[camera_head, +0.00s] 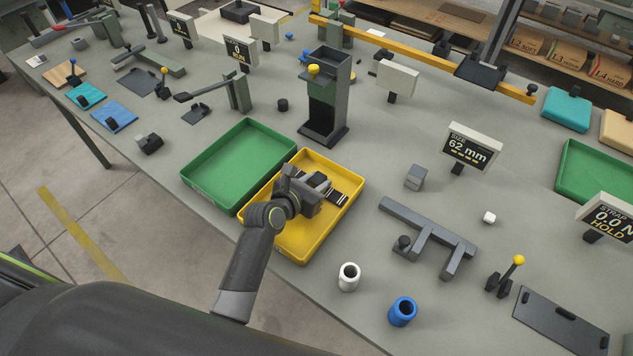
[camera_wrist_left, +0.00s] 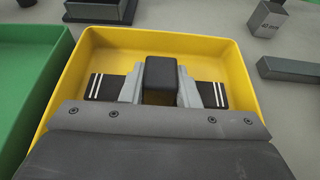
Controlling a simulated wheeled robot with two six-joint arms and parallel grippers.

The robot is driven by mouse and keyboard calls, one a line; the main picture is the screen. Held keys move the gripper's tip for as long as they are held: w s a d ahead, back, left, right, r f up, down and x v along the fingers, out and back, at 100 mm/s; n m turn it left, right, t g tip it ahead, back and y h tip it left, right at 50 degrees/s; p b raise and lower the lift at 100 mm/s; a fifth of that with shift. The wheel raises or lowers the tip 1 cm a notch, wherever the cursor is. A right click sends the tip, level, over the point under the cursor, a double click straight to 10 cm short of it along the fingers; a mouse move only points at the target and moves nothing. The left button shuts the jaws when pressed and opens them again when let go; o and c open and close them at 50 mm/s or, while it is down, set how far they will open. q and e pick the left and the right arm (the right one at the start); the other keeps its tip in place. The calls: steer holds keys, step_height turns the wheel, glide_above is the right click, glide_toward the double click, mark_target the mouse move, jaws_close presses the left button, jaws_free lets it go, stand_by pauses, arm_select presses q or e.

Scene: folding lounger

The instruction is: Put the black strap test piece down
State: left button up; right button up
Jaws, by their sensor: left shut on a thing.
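The black strap test piece (camera_head: 338,199) has white stripes near its ends. It lies crosswise at the yellow tray (camera_head: 298,249), inside its walls as seen from above. My left gripper (camera_head: 318,184) is over the tray, shut on the strap's middle. In the left wrist view the left gripper (camera_wrist_left: 160,88) has its grey fingers on both sides of a dark block at the middle, and the strap (camera_wrist_left: 106,87) sticks out both ways. I cannot tell whether the strap touches the tray floor. My right gripper is not in view.
An empty green tray (camera_head: 240,162) stands left of the yellow one. A dark green stand (camera_head: 327,95) rises behind. A white cup (camera_head: 348,277) and a blue cup (camera_head: 402,311) stand at the front right, near a grey forked bar (camera_head: 428,226). Signs stand farther right.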

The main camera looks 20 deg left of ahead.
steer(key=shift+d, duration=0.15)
arm_select(q)
steer(key=shift+f, duration=0.1)
steer(key=o, duration=1)
steer(key=shift+c, duration=0.2)
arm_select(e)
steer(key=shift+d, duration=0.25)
arm_select(q)
steer(key=shift+s+r, duration=0.1)
steer(key=shift+r, duration=0.1)
steer(key=v, duration=1.2)
steer(key=shift+f, duration=0.1)
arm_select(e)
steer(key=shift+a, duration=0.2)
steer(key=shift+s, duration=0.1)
